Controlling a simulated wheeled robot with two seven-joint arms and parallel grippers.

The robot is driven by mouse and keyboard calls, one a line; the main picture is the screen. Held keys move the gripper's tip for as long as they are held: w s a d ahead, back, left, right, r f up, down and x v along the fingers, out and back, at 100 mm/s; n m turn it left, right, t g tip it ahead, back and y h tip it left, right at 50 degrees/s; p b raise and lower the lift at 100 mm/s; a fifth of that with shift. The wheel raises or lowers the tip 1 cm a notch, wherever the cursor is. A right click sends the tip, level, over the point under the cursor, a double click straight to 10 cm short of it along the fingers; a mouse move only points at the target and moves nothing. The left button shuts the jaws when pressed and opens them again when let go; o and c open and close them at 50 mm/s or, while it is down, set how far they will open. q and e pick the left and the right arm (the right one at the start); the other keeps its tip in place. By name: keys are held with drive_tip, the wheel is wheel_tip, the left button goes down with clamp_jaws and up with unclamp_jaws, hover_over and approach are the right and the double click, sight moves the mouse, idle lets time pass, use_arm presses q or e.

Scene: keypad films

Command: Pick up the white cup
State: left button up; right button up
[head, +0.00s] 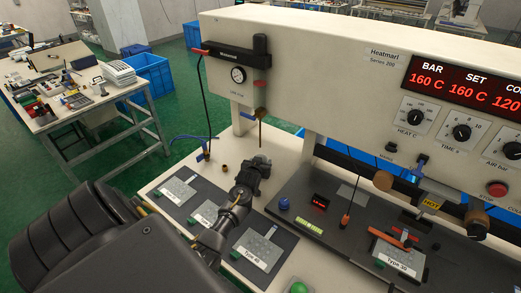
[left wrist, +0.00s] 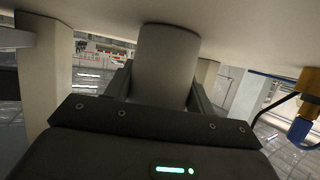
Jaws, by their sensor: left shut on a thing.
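The white cup (left wrist: 165,62) shows in the left wrist view as a plain pale grey-white cylinder between the two dark fingers. My left gripper (left wrist: 162,88) is shut on it. In the head view my left gripper (head: 254,172) reaches over the bench by the left part of the large press. My right gripper is not in view.
The cream press (head: 330,40) with its display and knobs overhangs the bench. A dark mat (head: 170,205) with keypad films lies left of the gripper. A black plate (head: 300,185) with a blue button lies right. A cluttered side table (head: 75,125) stands at far left.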

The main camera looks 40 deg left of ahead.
use_arm(q)
drive_tip(key=shift+r, duration=0.1)
drive_tip(key=shift+r, duration=0.25)
drive_tip(key=shift+s+d+r+b, duration=0.15)
drive_tip(key=shift+r+b, duration=0.25)
drive_tip(key=shift+r, duration=0.25)
drive_tip(key=shift+s+d+r+b, duration=0.1)
drive_tip(key=shift+r+b, duration=0.25)
drive_tip(key=shift+r, duration=0.25)
drive_tip(key=s+d+b, duration=0.1)
drive_tip(key=s+d, duration=0.1)
drive_tip(key=s, duration=0.3)
drive_tip(key=s+d+b, duration=0.1)
drive_tip(key=s+d, duration=0.2)
drive_tip(key=s, duration=0.2)
drive_tip(key=s+d+b, duration=0.1)
drive_tip(key=s+d, duration=0.2)
drive_tip(key=s, duration=0.2)
drive_tip(key=shift+s+d+r, duration=0.1)
drive_tip(key=shift+r, duration=0.05)
